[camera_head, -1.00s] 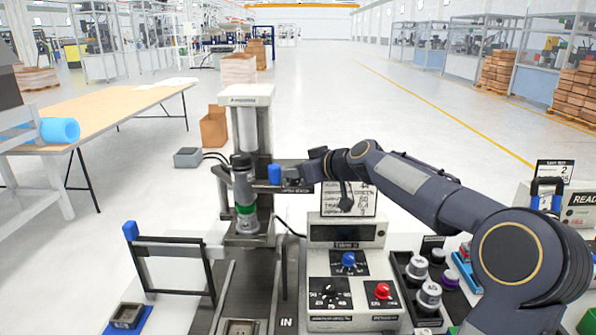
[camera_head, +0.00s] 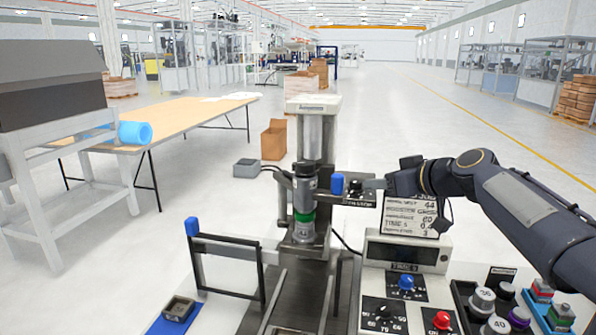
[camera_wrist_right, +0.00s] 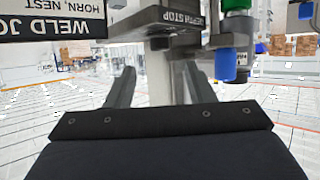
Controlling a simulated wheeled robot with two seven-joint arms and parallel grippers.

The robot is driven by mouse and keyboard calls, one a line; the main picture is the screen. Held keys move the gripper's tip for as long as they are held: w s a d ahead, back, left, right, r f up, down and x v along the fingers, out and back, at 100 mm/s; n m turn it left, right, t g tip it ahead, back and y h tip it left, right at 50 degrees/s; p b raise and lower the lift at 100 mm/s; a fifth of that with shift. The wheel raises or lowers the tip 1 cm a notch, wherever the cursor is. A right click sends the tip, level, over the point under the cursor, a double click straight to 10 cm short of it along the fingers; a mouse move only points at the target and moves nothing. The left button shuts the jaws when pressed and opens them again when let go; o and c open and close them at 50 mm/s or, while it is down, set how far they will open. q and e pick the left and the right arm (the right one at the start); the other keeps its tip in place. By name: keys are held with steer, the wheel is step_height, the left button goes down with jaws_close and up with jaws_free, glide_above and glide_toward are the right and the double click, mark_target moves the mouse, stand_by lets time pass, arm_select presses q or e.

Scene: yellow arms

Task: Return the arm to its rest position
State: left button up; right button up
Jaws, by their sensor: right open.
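My right arm comes in from the right in the head view. Its gripper (camera_head: 372,185) is beside the depth stop bar (camera_head: 358,200) and its blue knob (camera_head: 337,184), partly blending with them. In the right wrist view the two fingers (camera_wrist_right: 160,85) stand apart with nothing held between them. The depth stop (camera_wrist_right: 180,18) and blue knob (camera_wrist_right: 225,66) show beyond the fingers there, with clear space between knob and fingers. The press (camera_head: 312,130) stands upright with a grey cylinder and green ring (camera_head: 304,216). My left gripper is out of view.
A control box (camera_head: 402,255) with knobs and a sign (camera_head: 408,215) behind it stand below my right arm. Several round weights (camera_head: 482,302) lie at the lower right. A blue-handled frame (camera_head: 225,262) stands left of the press. A long table (camera_head: 190,122) is further left.

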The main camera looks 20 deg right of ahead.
steer(key=s+a+f+m+g+p, duration=0.1)
steer(key=s+a+f+g, duration=0.15)
steer(key=s+a, duration=0.3)
steer(key=s+a+f+g, duration=0.1)
steer(key=s+a+f, duration=0.3)
steer(key=s+a, duration=0.15)
steer(key=s+a+f+m+g, duration=0.1)
steer(key=s+a+f, duration=0.1)
steer(key=s+f, duration=0.3)
steer(key=s+a+f+m+g, duration=0.1)
steer(key=s+a+f, duration=0.2)
steer(key=s+f, duration=0.2)
steer(key=s+a+f+m+g+p, duration=0.1)
steer(key=s+a+f+g, duration=0.1)
steer(key=s+f, duration=0.3)
steer(key=s, duration=0.4)
steer(key=shift+s+a+y, duration=0.15)
steer(key=shift+a+y, duration=0.1)
steer(key=shift+y, duration=0.15)
steer(key=shift+f, duration=0.1)
steer(key=shift+c, duration=0.4)
